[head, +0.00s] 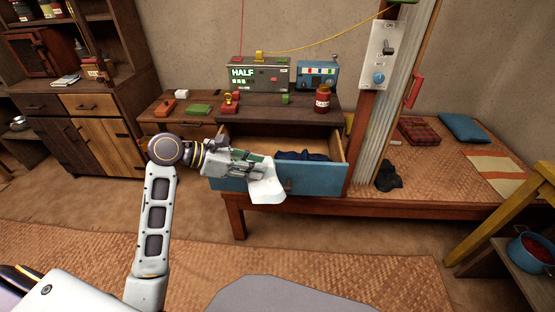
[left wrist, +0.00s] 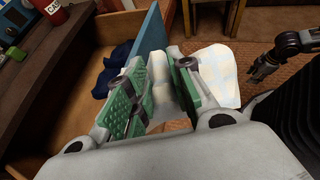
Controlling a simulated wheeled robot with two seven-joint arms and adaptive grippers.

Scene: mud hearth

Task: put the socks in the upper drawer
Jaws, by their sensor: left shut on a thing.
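The upper drawer (head: 322,183) has a blue front and is pulled open beneath the dark tabletop. A dark blue cloth bundle (head: 302,155), perhaps socks, lies inside it and shows in the left wrist view (left wrist: 117,68). My left gripper (head: 254,163) is shut on a white cloth (head: 267,185), which looks like a sock. The cloth hangs at the drawer's front panel, on its outer side; it also shows in the left wrist view (left wrist: 212,72). A dark gripper, my right one (left wrist: 262,70), shows at the right of that view; its finger opening is unclear.
A post with a switch panel (head: 383,55) rises at the right.

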